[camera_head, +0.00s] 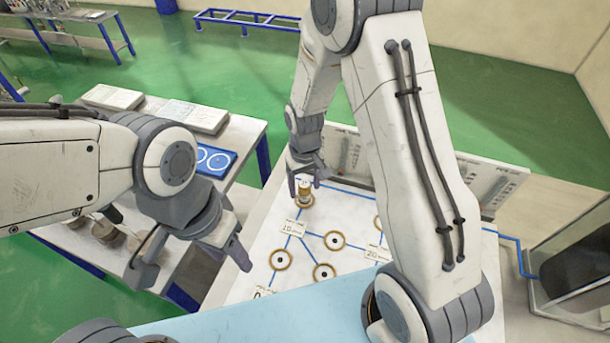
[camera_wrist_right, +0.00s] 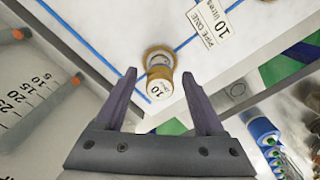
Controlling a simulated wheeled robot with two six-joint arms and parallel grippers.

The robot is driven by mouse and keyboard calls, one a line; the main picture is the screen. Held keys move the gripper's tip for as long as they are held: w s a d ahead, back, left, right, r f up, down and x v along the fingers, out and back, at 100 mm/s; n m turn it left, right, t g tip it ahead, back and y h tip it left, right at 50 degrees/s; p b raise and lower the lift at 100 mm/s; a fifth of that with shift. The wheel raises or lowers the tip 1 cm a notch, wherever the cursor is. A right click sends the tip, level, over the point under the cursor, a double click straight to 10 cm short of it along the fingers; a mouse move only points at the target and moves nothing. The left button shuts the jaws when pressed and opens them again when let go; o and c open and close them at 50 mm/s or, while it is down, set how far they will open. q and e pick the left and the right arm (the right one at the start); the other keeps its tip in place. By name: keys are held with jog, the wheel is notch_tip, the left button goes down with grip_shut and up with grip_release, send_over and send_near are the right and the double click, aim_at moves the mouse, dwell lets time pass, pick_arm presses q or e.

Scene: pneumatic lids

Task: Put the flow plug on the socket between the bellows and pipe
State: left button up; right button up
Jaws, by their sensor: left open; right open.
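A small brass cylinder with a pale top (camera_head: 305,188) stands at a brass ring socket (camera_head: 305,201) on the white board (camera_head: 262,240). In the right wrist view the cylinder (camera_wrist_right: 160,85) has a face marked 10 and sits at its ring (camera_wrist_right: 158,53). My right gripper (camera_head: 306,183) is open, with its fingers either side of the cylinder in the picture; contact cannot be told. More ring sockets (camera_head: 334,240) lie along blue lines. My left gripper (camera_head: 197,262) is open and empty, left of the board. I cannot tell which part is the flow plug, bellows or pipe.
A side table at the left bears a blue tray (camera_head: 228,163), pale slabs (camera_head: 112,97) and several brown round pieces (camera_head: 105,230). Grey panels with scales (camera_head: 490,183) stand along the board's back edge. A label (camera_wrist_right: 209,25) reads pipe one, 10 litres.

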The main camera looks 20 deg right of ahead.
aim_at(305, 184)
notch_tip(305, 184, up, 12)
jog(key=f+b, duration=0.1)
jog(key=b, duration=0.1)
jog(key=s+a+r+n, duration=0.1)
jog(key=s+a, duration=0.1)
jog(key=s, duration=0.5)
jog(key=s+a+r+n, duration=0.2)
jog(key=s+a, duration=0.1)
jog(key=s, duration=0.5)
jog(key=s+a+r+n+y, duration=0.1)
jog(key=s+a+r+n, duration=0.1)
jog(key=s, duration=0.5)
jog(key=shift+s+a, duration=0.4)
jog(key=shift+a, duration=0.2)
